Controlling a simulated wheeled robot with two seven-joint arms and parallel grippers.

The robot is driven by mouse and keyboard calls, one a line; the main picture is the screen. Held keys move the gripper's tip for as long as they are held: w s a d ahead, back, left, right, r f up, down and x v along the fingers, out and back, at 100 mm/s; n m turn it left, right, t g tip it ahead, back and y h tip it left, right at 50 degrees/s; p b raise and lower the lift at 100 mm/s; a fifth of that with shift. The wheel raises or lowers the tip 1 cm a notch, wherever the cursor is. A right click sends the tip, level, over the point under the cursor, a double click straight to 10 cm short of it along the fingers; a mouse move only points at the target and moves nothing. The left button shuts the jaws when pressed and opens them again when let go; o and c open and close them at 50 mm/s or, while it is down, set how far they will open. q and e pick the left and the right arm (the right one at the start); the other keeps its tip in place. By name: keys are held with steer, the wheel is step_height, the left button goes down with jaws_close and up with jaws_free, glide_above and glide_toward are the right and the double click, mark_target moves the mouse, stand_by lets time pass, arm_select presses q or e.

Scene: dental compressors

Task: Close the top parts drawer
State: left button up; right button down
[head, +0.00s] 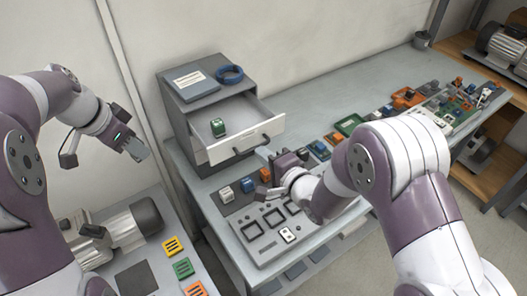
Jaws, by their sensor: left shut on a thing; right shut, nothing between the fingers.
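The grey parts cabinet (178,112) stands on the bench. Its top drawer (222,153) is pulled out, with a white front, a dark handle (252,147) and a green part (218,127) inside. My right gripper (277,163) is shut and empty, close to the drawer front, just below and right of the handle; I cannot tell whether it touches. My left gripper (138,150) is left of the cabinet, in the air, shut on a small grey piece that is hard to make out from the fingers.
A blue ring (230,74) and a labelled grey case lie on the cabinet top. A grey panel (262,232) with square openings lies before the drawer. Several coloured parts and boards fill the bench to the right. A motor (120,232) sits on the lower left table.

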mark_target(236, 131)
steer(key=shift+w+a, duration=0.2)
steer(key=shift+w, duration=0.05)
